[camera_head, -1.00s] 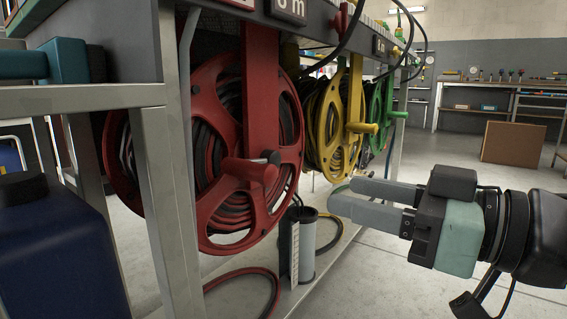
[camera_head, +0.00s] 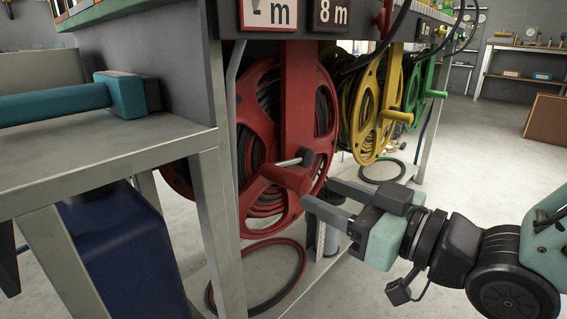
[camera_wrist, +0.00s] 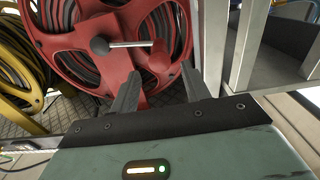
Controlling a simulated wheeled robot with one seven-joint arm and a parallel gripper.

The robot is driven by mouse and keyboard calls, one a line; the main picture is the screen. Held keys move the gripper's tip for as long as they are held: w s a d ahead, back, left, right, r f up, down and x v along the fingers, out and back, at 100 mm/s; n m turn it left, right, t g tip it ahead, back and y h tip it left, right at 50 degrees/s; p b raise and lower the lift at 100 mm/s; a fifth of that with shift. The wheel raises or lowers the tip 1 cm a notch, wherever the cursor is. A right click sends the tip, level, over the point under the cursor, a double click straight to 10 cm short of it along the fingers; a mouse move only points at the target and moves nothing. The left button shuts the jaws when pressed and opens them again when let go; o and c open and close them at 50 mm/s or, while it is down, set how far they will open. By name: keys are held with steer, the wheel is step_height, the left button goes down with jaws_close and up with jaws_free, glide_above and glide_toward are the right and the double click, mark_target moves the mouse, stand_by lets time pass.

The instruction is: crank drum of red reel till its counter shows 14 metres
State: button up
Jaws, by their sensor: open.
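The red reel (camera_head: 262,120) hangs under the bench, with dark hose wound on its drum. A dark plate (camera_head: 331,14) above reads "8 m". A red-framed white plate (camera_head: 268,15) beside it is cut off at the top, its digit unclear. My gripper (camera_head: 320,195) is open and empty, just right of and below the crank in the head view.
A yellow reel (camera_head: 368,110) and a green reel (camera_head: 418,85) hang farther along. A grey bench leg (camera_head: 218,225) stands left of the red reel. A loose hose loop (camera_head: 258,285) lies below. A teal-handled tool (camera_head: 125,95) lies on the left table. Open floor is at right.

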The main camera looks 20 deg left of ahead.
mark_target(284, 178)
steer(key=x, duration=0.9)
steer(key=shift+a+f+b, duration=0.1)
steer(key=shift+b, duration=0.2)
steer(key=shift+w, duration=0.1)
jaws_close()
